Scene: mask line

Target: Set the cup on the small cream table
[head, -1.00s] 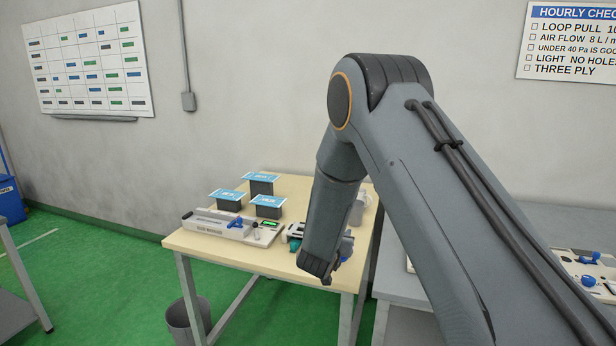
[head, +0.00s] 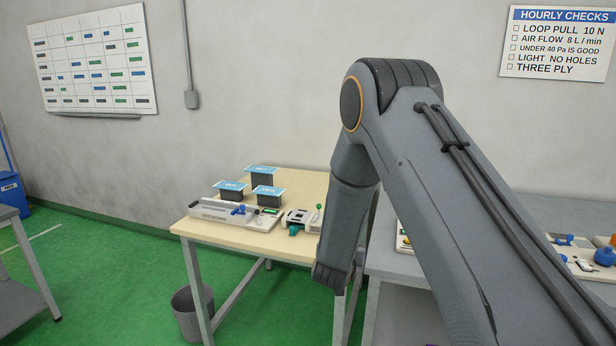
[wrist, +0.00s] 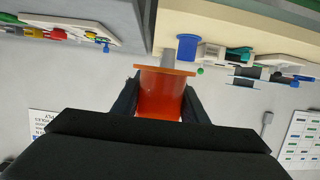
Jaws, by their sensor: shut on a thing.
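An orange cup (wrist: 160,95) is held between the two dark fingers of my gripper (wrist: 160,100) in the wrist view. The fingers press on it from both sides. The small cream table (head: 280,245) stands in the middle of the head view, and its top also shows at the upper right of the wrist view (wrist: 225,22). In the head view the arm's end hangs in front of the table's right front corner. The fingers and the cup are hidden there behind my arm.
Several black boxes with blue tops (head: 265,192), a long pale machine (head: 225,212) and a small device with teal parts (head: 299,220) occupy the cream table. A grey bench (head: 390,268) with trays adjoins on the right. A bin (head: 186,310) stands on the floor.

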